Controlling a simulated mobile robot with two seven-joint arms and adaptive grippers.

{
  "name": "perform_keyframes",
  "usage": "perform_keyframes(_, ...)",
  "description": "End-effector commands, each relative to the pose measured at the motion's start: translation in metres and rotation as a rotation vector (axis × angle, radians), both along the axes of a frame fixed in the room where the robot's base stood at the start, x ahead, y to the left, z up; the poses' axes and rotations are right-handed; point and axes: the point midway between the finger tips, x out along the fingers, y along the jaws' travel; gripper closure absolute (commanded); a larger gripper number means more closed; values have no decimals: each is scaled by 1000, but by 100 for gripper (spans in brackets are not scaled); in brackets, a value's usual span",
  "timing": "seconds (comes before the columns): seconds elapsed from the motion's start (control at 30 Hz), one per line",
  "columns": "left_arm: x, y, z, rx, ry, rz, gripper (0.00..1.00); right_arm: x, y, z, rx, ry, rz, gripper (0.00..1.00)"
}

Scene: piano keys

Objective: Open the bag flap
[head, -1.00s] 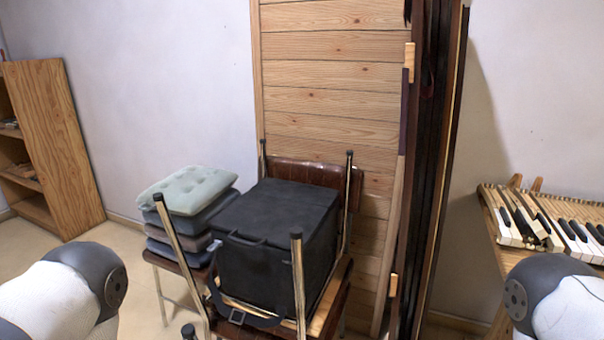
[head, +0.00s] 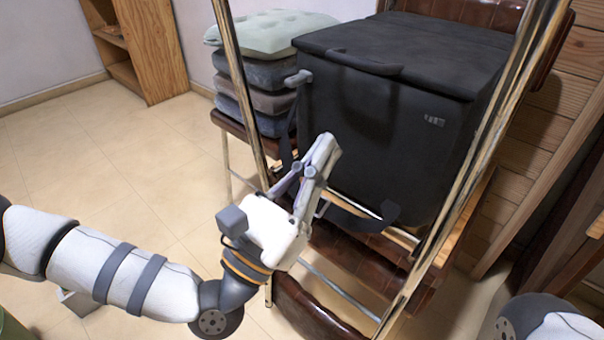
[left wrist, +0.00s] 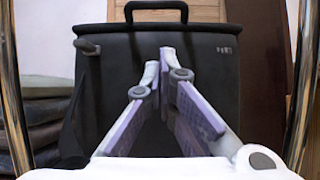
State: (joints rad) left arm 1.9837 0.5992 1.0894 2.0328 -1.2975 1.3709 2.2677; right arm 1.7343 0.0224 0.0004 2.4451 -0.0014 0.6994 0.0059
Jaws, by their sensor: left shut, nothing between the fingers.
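The black bag (head: 390,135) stands upright on a brown chair, between metal chair legs. Its flap (head: 420,45) lies flat over the top, closed, with a dark handle (head: 352,62) at the front edge. In the left wrist view the bag (left wrist: 115,85) fills the middle, and the handle (left wrist: 156,6) stands up above its top edge. My left gripper (head: 328,145) is shut and empty, in front of the bag's front face and below the handle. Its fingertips (left wrist: 166,55) point at the bag; I cannot tell whether they touch it. My right gripper is out of view.
Metal chair legs (head: 240,80) and (head: 475,170) rise on both sides of the bag. A stack of cushions (head: 262,75) sits at its left. A wooden shelf (head: 140,45) stands behind left. Floor (head: 110,150) is clear at left.

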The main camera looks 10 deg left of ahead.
Motion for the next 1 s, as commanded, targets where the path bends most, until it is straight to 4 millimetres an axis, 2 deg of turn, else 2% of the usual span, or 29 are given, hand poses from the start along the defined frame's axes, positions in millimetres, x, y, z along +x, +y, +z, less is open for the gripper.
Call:
perform_keyframes(0.2, 30, -22, 28, 0, -3, 1, 100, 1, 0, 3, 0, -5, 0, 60)
perform_keyframes(0.4, 33, -25, 55, 1, -1, 0, 100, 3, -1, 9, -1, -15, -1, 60)
perform_keyframes(0.87, 35, -26, 60, 4, 3, 0, 100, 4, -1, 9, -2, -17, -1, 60)
perform_keyframes(1.0, 34, -25, 68, 14, 13, 0, 100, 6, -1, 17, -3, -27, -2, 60)
